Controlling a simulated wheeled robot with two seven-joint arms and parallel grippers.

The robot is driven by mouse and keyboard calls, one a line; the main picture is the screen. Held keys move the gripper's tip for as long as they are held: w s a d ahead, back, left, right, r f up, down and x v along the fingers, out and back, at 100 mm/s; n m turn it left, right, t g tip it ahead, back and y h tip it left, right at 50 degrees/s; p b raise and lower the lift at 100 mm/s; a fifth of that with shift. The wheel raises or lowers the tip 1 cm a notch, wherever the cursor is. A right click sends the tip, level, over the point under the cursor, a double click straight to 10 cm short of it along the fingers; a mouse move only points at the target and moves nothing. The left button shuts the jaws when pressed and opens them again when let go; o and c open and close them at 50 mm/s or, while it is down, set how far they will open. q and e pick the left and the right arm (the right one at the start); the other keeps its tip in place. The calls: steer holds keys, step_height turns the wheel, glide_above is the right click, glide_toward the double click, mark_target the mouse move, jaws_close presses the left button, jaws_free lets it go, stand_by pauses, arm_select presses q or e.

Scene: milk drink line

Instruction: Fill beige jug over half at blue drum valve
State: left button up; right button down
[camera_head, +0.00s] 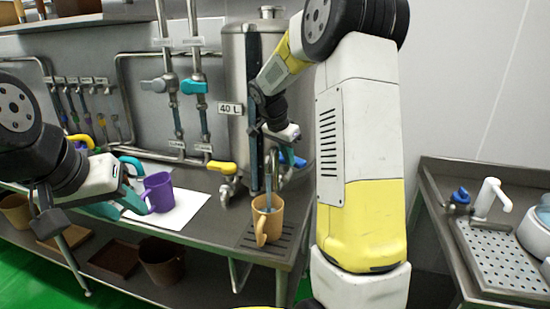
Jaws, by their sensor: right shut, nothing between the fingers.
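The beige jug (262,222) stands upright on the drip grate at the bench's front right corner, handle toward me. A narrow grey-blue column (268,188) runs from under the drum's tap into its mouth; I cannot tell for sure whether it is liquid, and the jug's level is not clear. The steel drum (235,75), labelled 40 L, stands behind. Its blue valve handle (298,162) is partly hidden by my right gripper (294,150), which is shut and empty right at the handle. My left gripper (122,192) is at left near the purple mug; its fingers are unclear.
The purple mug (159,192) stands on a white sheet (188,208). Teal parts show around my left gripper. A yellow valve handle (222,167) and teal valve (194,87) are left of the drum. A sink counter (435,185) stands at right, across a gap.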

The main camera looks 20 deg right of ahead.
mark_target(301, 161)
steer(key=shift+d+n, duration=0.5)
steer(key=shift+n, duration=0.2)
steer(key=shift+w+d+n+t+y, duration=0.1)
steer(key=shift+d+n+t+y, duration=0.45)
steer(key=shift+d+n, duration=0.7)
steer(key=shift+w+n, duration=0.15)
steer(key=shift+n, duration=0.1)
steer(key=shift+d, duration=0.15)
